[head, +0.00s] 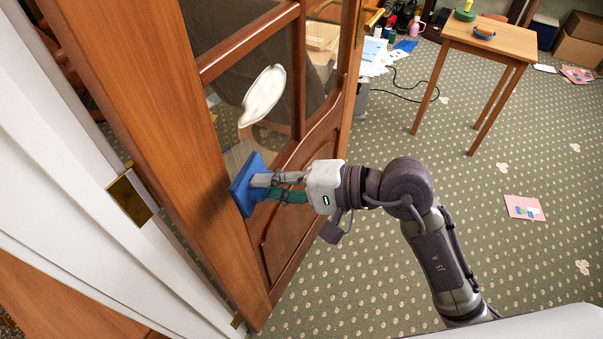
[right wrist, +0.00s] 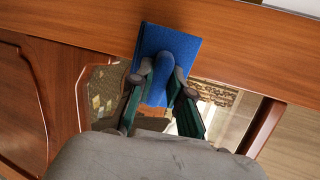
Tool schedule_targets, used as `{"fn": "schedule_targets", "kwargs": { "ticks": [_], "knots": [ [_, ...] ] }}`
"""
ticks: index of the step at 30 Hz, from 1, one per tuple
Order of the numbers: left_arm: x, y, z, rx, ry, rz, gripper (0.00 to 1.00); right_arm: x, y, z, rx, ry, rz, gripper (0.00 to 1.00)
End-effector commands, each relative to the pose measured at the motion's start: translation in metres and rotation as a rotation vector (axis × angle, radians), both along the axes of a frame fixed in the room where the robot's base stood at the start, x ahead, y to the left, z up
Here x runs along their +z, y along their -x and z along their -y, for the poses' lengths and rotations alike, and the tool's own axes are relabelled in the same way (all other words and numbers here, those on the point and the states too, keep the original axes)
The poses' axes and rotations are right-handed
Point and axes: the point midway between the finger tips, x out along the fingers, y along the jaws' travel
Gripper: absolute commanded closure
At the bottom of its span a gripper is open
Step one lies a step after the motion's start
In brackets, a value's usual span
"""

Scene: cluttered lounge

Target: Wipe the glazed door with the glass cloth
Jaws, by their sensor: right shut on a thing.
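The glazed door (head: 150,90) stands open at the left of the head view, a brown wooden frame with glass panes. A whitish smear (head: 263,95) shows on the pane. My right gripper (head: 265,185) is shut on the glass cloth (head: 243,187), a flat blue pad. The pad is at the lower left of the pane, below the smear, by the wooden stile. In the right wrist view the gripper (right wrist: 158,88) grips a blue knob on the back of the cloth (right wrist: 182,45). I cannot tell whether the pad touches the door. My left gripper is out of view.
A white door frame (head: 60,180) stands at the left. A small wooden table (head: 505,42) stands at the back right. A pink card (head: 524,208) lies on the dotted carpet. Papers (head: 373,55) and a black cable (head: 405,92) lie beyond the door. Carpet around the arm is mostly clear.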

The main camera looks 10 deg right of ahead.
Motion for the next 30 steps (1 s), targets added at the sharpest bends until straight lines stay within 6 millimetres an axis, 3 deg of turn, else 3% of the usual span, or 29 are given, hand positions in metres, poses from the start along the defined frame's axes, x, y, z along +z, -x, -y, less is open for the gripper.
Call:
{"fn": "schedule_targets", "kwargs": {
  "ticks": [1,3,6,10,30],
  "knots": [
    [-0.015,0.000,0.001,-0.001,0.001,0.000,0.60,-0.001,-0.008,0.008,-0.073,-0.088,0.022,1.00],
    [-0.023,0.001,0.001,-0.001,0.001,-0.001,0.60,0.006,-0.019,0.025,-0.164,-0.169,0.064,1.00],
    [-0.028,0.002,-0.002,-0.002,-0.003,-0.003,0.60,0.012,-0.029,0.044,-0.250,-0.233,0.110,1.00],
    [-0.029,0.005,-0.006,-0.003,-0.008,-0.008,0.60,0.015,-0.036,0.055,-0.298,-0.262,0.138,1.00],
    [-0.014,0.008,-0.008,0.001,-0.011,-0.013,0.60,0.017,-0.069,0.011,-0.299,-0.262,0.141,1.00]
  ]
}}
